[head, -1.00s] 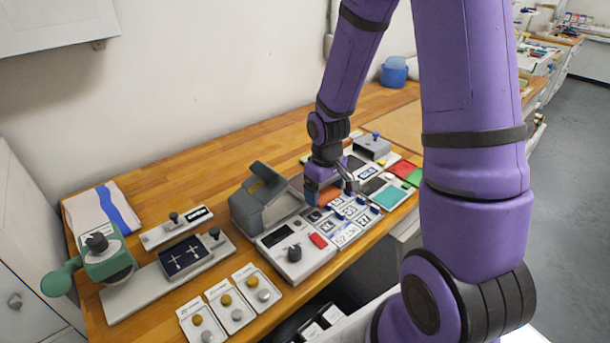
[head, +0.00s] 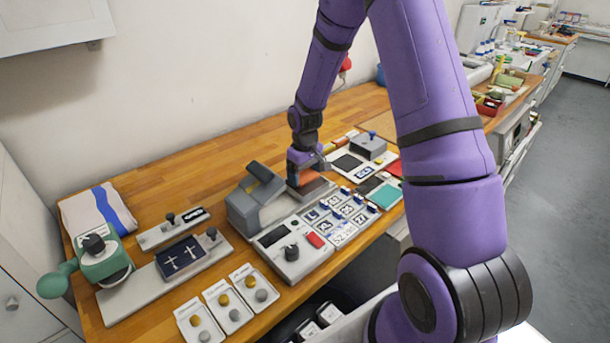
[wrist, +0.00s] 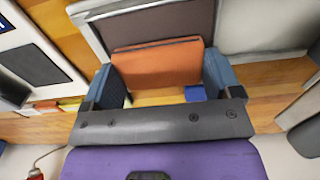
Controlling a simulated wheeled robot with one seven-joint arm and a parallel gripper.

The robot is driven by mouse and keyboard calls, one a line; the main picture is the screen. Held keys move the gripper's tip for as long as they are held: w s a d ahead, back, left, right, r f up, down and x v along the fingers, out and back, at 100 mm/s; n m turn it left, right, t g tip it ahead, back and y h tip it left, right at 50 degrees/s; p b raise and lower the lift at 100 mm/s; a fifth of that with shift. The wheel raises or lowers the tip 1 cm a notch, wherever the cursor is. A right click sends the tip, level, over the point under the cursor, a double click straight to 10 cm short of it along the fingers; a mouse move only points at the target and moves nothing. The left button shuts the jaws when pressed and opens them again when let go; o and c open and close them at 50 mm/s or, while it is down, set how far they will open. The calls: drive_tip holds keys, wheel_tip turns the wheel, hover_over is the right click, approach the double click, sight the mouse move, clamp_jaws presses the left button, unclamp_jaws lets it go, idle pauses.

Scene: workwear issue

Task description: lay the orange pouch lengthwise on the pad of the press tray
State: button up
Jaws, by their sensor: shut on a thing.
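My gripper (head: 305,168) is shut on the orange pouch (wrist: 158,65), which spans between its blue fingers in the wrist view. The pouch also shows below the gripper in the head view (head: 304,178). The press tray's dark brown pad (wrist: 180,20), in a pale metal frame, lies just beyond the pouch and is partly hidden by it. The pad also shows in the head view (head: 318,190), right of the grey press housing (head: 254,202). The pouch's long side looks roughly parallel to the pad's near edge in the wrist view. I cannot tell whether the pouch touches the pad.
A control box with a knob and red button (head: 293,250) stands in front of the press. Several numbered cards (head: 342,213) lie to the right. A grey block with a blue knob (head: 368,147) stands behind them. Bare wooden bench (head: 190,150) lies at the back left.

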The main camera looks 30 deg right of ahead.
drive_tip(key=shift+f, duration=0.35)
drive_tip(key=shift+f, duration=0.15)
drive_tip(key=o, duration=0.7)
drive_tip(key=shift+o, duration=0.2)
